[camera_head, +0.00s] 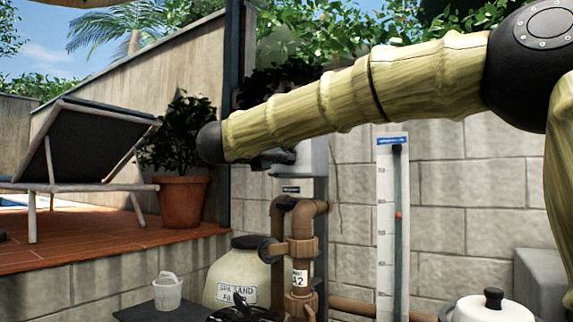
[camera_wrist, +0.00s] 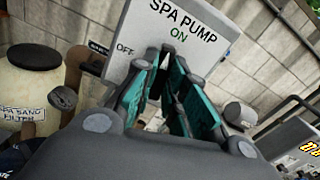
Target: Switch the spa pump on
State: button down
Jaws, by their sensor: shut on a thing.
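The spa pump switch box (camera_wrist: 200,58) is a grey panel marked SPA PUMP, with a green ON at its upper middle and a black OFF at its left. My gripper (camera_wrist: 166,62) is at the panel, its teal-padded fingers closed on the switch knob, which they mostly hide. A small pale pointed tip (camera_wrist: 165,61) shows between the fingertips, just below and left of ON. Its exact setting is hard to tell. In the head view, the grey box (camera_head: 313,160) stands on the wall behind my arm, which hides most of the gripper.
Brown pipes with a valve (camera_head: 300,250) stand below the box. A sand filter tank (camera_head: 234,275) is left of them, with a white basket (camera_head: 168,291) nearby. A gauge board (camera_head: 391,220) is on the block wall at right. A potted plant (camera_head: 182,201) stands on the deck.

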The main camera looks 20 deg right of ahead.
jog(key=shift+f+m+b, duration=0.4)
jog(key=shift+m+b, duration=0.6)
jog(key=shift+b, duration=0.85)
jog(key=shift+r+m+b, duration=0.15)
jog(key=shift+m+b, duration=0.25)
jog(key=shift+b, duration=0.3)
jog(key=shift+r, duration=0.1)
jog(key=c, duration=1.4)
grip_release()
jog(key=shift+a, duration=0.1)
jog(key=shift+o, duration=0.2)
jog(key=shift+r, duration=0.1)
